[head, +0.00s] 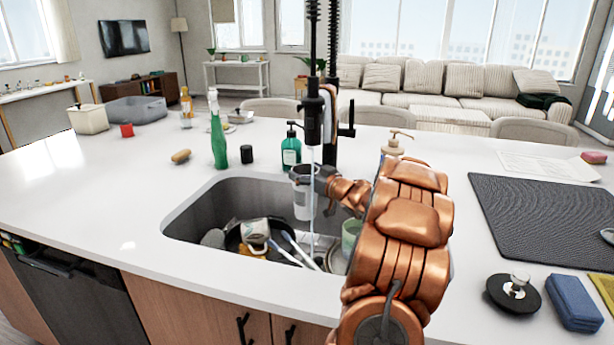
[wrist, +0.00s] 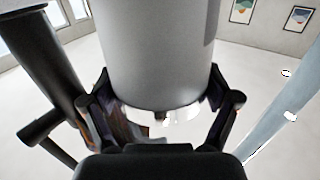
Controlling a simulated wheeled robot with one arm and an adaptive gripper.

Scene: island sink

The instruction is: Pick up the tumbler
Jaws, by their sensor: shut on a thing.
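The tumbler (head: 301,196) is a light grey cylinder. In the head view it is upright at the back of the sink (head: 200,212), close to the faucet (head: 313,120) and its thin water stream. My gripper (head: 318,180) reaches it from the right and is shut on it. In the wrist view the tumbler (wrist: 155,50) fills the upper middle, with the fingers of my gripper (wrist: 160,105) on both sides of it. In the head view my arm covers the right part of the sink, and I cannot tell whether the tumbler's base touches anything.
The sink holds a mug (head: 255,232), a dark pan and brushes. A pump bottle (head: 396,145) and dark mat (head: 545,215) are to the right. The left counter is mostly clear.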

